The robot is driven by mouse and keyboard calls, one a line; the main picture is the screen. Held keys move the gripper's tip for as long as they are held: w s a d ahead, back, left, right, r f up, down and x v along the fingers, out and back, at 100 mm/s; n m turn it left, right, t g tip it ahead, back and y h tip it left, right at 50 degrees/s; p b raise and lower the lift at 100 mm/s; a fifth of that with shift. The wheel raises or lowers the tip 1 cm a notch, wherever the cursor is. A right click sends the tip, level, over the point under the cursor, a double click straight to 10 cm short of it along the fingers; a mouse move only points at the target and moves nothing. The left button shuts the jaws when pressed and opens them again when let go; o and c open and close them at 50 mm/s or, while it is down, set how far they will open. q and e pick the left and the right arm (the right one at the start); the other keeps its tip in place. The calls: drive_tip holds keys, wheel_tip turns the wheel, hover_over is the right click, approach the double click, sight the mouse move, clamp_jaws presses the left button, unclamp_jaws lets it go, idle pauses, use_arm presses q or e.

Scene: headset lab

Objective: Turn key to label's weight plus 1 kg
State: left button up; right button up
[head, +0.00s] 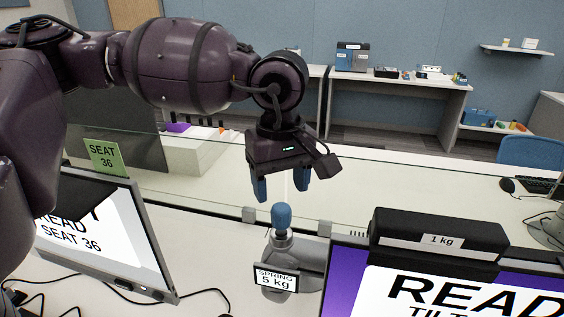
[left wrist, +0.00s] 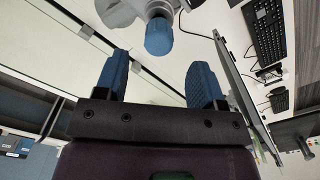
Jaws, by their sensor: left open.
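A grey device (head: 280,250) with a blue knob (head: 282,214) on top stands on the desk. Its front label (head: 275,279) reads "SPRING 5 kg". A black block (head: 440,228) marked "1 kg" rests on the top edge of the right monitor. No separate key can be made out. My left gripper (head: 281,187) points down with blue fingers open and empty, above the knob and apart from it. In the left wrist view, the knob (left wrist: 159,37) shows beyond and between the open fingers (left wrist: 160,68). My right gripper is out of view.
A left monitor (head: 95,240) reads "SEAT 36", as does a green card (head: 104,158) behind it. A right monitor (head: 450,290) stands close beside the device. A low clear screen crosses behind. Cables lie on the front desk; a keyboard (head: 540,187) is at right.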

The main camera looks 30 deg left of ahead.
sight(281, 207)
use_arm(q)
wheel_tip(281, 207, down, 7)
drive_tip(key=shift+r, duration=0.15)
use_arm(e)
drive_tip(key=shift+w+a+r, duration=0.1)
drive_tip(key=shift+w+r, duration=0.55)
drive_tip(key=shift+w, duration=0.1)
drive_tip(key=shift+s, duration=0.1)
